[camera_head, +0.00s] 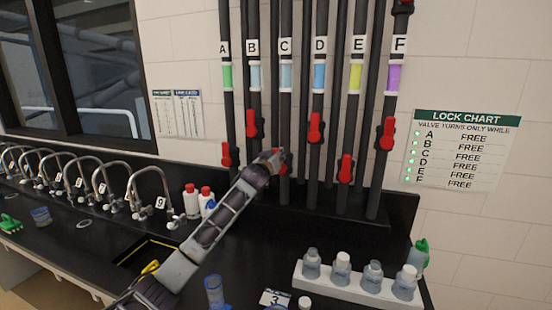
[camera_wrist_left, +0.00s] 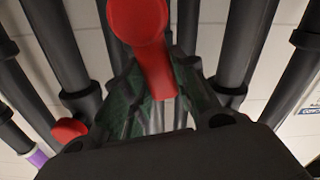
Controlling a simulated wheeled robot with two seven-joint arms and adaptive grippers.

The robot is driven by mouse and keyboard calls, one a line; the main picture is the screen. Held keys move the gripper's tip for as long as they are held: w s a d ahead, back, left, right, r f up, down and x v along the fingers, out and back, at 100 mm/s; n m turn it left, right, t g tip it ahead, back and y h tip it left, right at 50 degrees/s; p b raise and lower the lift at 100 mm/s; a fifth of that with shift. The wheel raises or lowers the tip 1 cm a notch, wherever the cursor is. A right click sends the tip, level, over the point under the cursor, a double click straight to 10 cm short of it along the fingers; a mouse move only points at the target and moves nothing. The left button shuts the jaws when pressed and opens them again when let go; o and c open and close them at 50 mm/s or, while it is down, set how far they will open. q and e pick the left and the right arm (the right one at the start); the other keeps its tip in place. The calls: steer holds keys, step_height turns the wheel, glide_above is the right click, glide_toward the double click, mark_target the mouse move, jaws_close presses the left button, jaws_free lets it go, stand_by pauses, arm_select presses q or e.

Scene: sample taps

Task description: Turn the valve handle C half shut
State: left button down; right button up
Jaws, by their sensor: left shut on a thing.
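The valve handle C (camera_head: 284,169) is red and sits on the dark pipe labelled C (camera_head: 286,47), which has a light blue band. My left gripper (camera_head: 274,160) is at it and covers most of it in the head view, so its angle is hard to read there. In the left wrist view, the red handle (camera_wrist_left: 152,62) runs from a round hub at the top down between the two fingers of my left gripper (camera_wrist_left: 158,92). The gripper is shut on this handle. My right gripper is not in view.
Red handles B (camera_head: 251,125) and D (camera_head: 316,128) flank C on close neighbouring pipes. The lock chart (camera_head: 460,150) reads FREE for all valves. A white rack (camera_head: 345,289) of bottles stands at front right. Several curved faucets (camera_head: 103,175) line the counter's left.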

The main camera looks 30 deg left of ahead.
arm_select(q)
steer(key=shift+s+a+f+n, duration=0.1)
steer(key=shift+a+f+n, duration=0.25)
steer(key=shift+n, duration=0.65)
steer(key=shift+s+a+f+n, duration=0.1)
steer(key=shift+a+f+n, duration=0.1)
steer(key=shift+a+n, duration=0.6)
steer(key=shift+s+a+f+n, duration=0.1)
steer(key=shift+a+f+n, duration=0.15)
steer(key=shift+n, duration=0.95)
steer(key=c, duration=1.1)
jaws_free()
steer(key=v, duration=1.2)
